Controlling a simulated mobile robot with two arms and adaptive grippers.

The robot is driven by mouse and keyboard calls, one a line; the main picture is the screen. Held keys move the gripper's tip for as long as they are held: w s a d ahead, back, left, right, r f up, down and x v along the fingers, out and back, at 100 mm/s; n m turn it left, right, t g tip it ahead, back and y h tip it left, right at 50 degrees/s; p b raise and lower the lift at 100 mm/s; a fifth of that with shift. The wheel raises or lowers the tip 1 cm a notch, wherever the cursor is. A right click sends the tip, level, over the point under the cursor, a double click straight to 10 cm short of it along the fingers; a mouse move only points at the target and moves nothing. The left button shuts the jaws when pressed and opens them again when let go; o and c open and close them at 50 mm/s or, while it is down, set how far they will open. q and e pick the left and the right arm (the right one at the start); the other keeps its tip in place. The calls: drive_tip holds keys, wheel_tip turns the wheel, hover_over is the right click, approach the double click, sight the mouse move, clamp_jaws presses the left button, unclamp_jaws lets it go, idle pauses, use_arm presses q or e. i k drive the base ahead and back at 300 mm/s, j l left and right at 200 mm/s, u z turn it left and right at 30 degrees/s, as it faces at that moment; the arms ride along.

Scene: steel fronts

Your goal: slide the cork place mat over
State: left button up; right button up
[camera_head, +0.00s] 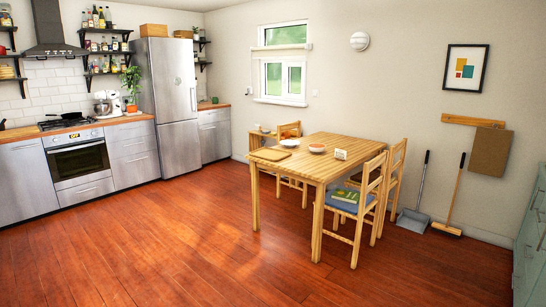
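A flat tan mat, which looks like the cork place mat (270,155), lies on the near left corner of the wooden table (325,166). Neither of my grippers is in the head view, and nothing touches the mat.
A chair with a blue seat and green book (345,197) stands at the right side. A dustpan (413,219) and broom (448,229) lean by the wall. The floor in front is clear.

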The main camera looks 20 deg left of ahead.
sight(267, 152)
drive_tip(key=i+j+u, duration=0.2)
drive_tip(key=i+u, duration=0.75)
drive_tip(key=i, duration=0.2)
drive_tip(key=i+l+u, duration=0.2)
drive_tip(key=i+u, duration=0.25)
drive_tip(key=i+j+u, duration=0.15)
drive_tip(key=i+u, duration=0.3)
drive_tip(key=i, duration=0.45)
drive_tip(key=i+l+u, duration=0.15)
drive_tip(key=i+u, duration=0.3)
drive_tip(key=i, duration=0.45)
drive_tip(key=i+l+z, duration=0.15)
drive_tip(key=i+z, duration=0.35)
drive_tip(key=i+j+z, duration=0.15)
drive_tip(key=i+z, duration=0.3)
drive_tip(key=i, duration=0.25)
drive_tip(key=i+j+z, duration=0.3)
drive_tip(key=i+z, duration=0.2)
drive_tip(key=i+j+z, duration=0.1)
drive_tip(key=i+z, duration=0.35)
drive_tip(key=i+j+z, duration=0.15)
drive_tip(key=z, duration=0.35)
drive_tip(key=i+j+z, duration=0.6)
drive_tip(key=j+z, duration=0.2)
drive_tip(key=z, duration=0.15)
